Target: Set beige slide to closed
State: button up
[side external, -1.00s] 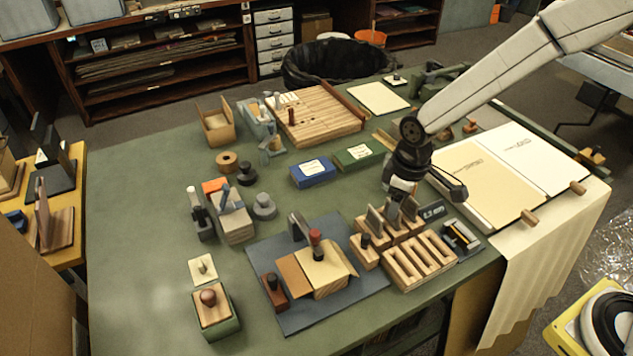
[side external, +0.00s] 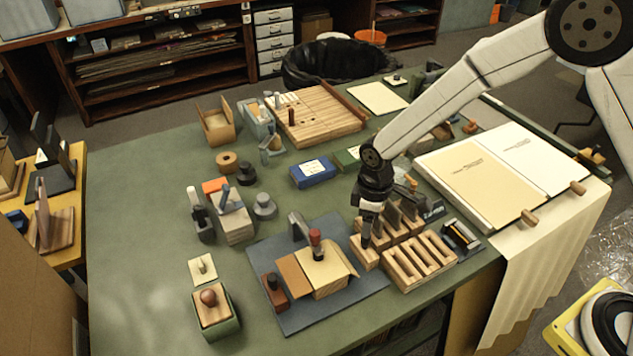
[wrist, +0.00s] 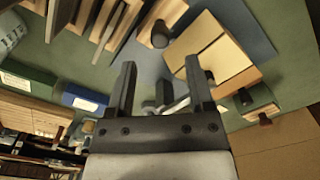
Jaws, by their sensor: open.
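No part is plainly marked as the beige slide. The likeliest candidate is the cream-topped wooden block (side external: 326,270) with a red-and-black knob, on the grey mat; I cannot tell its setting. My gripper (side external: 368,238) points down just right of it, over or beside a small wooden block (side external: 364,257) with a dark knob. In the wrist view my gripper (wrist: 160,75) has its two fingers apart, with nothing clearly held. A pale block (wrist: 213,50) shows beyond the right finger. The gripper partly hides the small block's knob.
A slotted wooden rack (side external: 420,263) and upright dark-topped tools stand right of my gripper. The grey mat (side external: 350,293) carries a brown block (side external: 273,291). A green box with a round knob (side external: 208,298) stands front left.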

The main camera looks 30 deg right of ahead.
aim_at(365, 246)
jog(key=shift+f, duration=2.75)
jog(key=shift+c, duration=0.2)
grip_shut()
